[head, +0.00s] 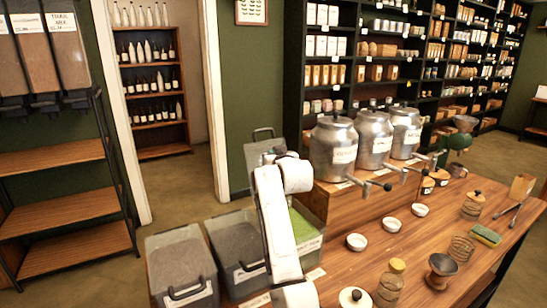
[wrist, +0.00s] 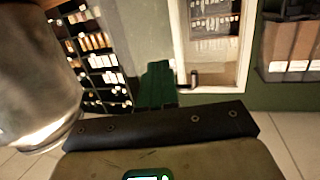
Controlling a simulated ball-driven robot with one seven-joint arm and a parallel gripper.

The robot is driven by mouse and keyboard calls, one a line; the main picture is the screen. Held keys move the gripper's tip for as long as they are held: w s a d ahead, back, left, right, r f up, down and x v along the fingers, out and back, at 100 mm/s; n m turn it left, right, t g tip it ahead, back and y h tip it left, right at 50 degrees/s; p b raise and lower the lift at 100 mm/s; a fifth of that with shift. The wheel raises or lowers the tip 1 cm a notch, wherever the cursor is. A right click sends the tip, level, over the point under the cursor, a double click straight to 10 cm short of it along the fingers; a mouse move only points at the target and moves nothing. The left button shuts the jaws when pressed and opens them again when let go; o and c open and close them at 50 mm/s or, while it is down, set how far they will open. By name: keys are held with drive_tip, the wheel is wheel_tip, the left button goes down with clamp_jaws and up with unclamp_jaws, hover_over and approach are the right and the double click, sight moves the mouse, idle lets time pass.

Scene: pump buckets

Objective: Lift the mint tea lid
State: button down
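Three bins stand at the table's near left in the head view: a left bin (head: 180,262), a middle bin (head: 228,232) and a right bin (head: 312,243) with green contents. I cannot read which label says mint tea. A grey panel with a handle, seemingly a raised bin lid (head: 262,134), stands upright behind the right bin. My white arm rises in front of the bins, and its end (head: 284,160) is beside this panel. I cannot tell whether they touch. The fingertips are hidden.
Metal urns with taps (head: 332,148) stand on a wooden riser right of my arm; one metal vessel (wrist: 38,75) looms close in the wrist view. Small bowls (head: 357,241), jars (head: 390,283) and a funnel cup (head: 441,270) occupy the table (head: 425,240). Open floor lies behind, left of the bins.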

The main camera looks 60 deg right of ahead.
drive_tip(key=s+a+p, duration=0.4)
drive_tip(key=s+a, duration=0.1)
drive_tip(key=s, duration=0.3)
drive_tip(key=shift+s+a, duration=0.15)
drive_tip(key=shift+s, duration=0.15)
idle(0.7)
